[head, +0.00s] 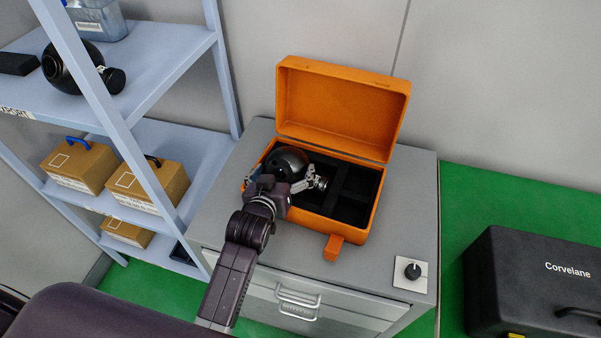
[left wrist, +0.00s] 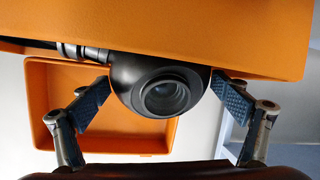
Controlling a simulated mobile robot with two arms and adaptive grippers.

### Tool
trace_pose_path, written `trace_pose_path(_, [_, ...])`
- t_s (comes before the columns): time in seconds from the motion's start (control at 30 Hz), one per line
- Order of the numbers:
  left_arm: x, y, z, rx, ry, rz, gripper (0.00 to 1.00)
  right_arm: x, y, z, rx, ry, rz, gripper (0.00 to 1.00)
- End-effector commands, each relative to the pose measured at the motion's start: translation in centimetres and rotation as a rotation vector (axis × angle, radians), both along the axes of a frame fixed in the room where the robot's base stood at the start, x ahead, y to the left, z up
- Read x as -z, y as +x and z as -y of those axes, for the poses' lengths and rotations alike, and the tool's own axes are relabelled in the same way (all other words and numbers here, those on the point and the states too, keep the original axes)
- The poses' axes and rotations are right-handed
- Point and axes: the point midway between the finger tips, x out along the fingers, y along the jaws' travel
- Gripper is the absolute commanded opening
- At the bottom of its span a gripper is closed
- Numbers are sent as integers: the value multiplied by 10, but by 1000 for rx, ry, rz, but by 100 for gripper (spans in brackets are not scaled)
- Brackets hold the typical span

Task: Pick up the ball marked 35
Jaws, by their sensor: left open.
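A dark ball (head: 287,158) with a camera lens sits in the left part of an open orange case (head: 352,227). In the left wrist view, the ball (left wrist: 160,92) shows its lens facing me, its upper part hidden behind an orange case wall. No number can be read on it. My left gripper (head: 282,180) is open at the ball. In the left wrist view its blue-padded fingers (left wrist: 163,104) are spread on either side of it; I cannot tell whether they touch it. A second dark ball (head: 60,66) is on the shelf. My right gripper is not in view.
The case stands on a grey drawer cabinet (head: 222,196), its lid (head: 343,108) raised behind. A black knob (head: 413,271) is at the cabinet's right front. Left is a shelf unit (head: 152,72) with cardboard boxes (head: 80,166). A black case (head: 535,280) lies at right.

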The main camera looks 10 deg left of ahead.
Motion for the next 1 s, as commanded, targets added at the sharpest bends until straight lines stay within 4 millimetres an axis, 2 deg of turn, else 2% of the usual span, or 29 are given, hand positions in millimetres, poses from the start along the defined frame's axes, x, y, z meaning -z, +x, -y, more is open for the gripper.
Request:
trace_pose_path(0.1, [5,14,0,0,0,0,92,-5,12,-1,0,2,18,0])
trace_pose_path(0.23, [9,21,0,0,0,-1,92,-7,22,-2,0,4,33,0])
trace_pose_path(0.47, [10,22,0,0,0,0,92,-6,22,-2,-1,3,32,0])
trace_pose_path(0.93, [10,22,0,0,0,-1,43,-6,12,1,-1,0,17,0])
trace_pose_path(1.0, [7,22,0,1,-1,4,43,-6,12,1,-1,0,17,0])
